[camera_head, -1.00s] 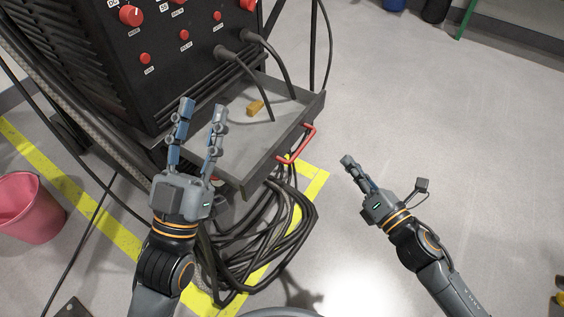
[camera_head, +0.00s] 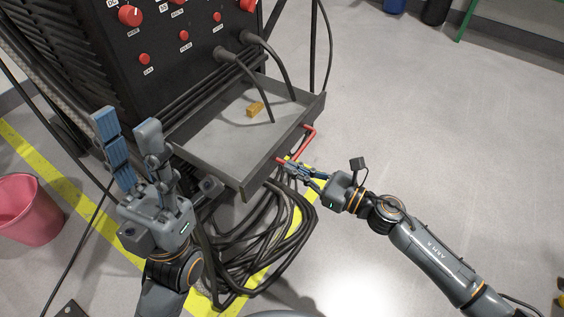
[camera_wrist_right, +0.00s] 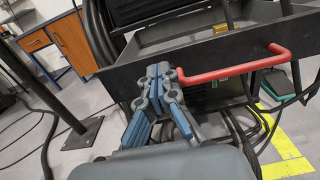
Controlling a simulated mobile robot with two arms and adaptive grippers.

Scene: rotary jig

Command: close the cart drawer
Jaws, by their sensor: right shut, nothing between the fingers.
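The cart drawer (camera_head: 228,131) is a grey open tray pulled out of the black cart (camera_head: 160,50), with a red handle (camera_head: 303,146) on its front. The handle also shows in the right wrist view (camera_wrist_right: 235,66). My right gripper (camera_head: 284,163) is shut with nothing in it, its fingertips close to the handle's near end. In the right wrist view its fingertips (camera_wrist_right: 159,70) are by the drawer front, beside the handle's left end; I cannot tell if they touch. My left gripper (camera_head: 122,117) is open and empty, left of the drawer.
A small yellow-brown block (camera_head: 255,109) lies in the drawer. Black cables (camera_head: 250,235) hang in coils below it, and thick cables run from the cart's front into the drawer. A pink bucket (camera_head: 30,208) stands at far left.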

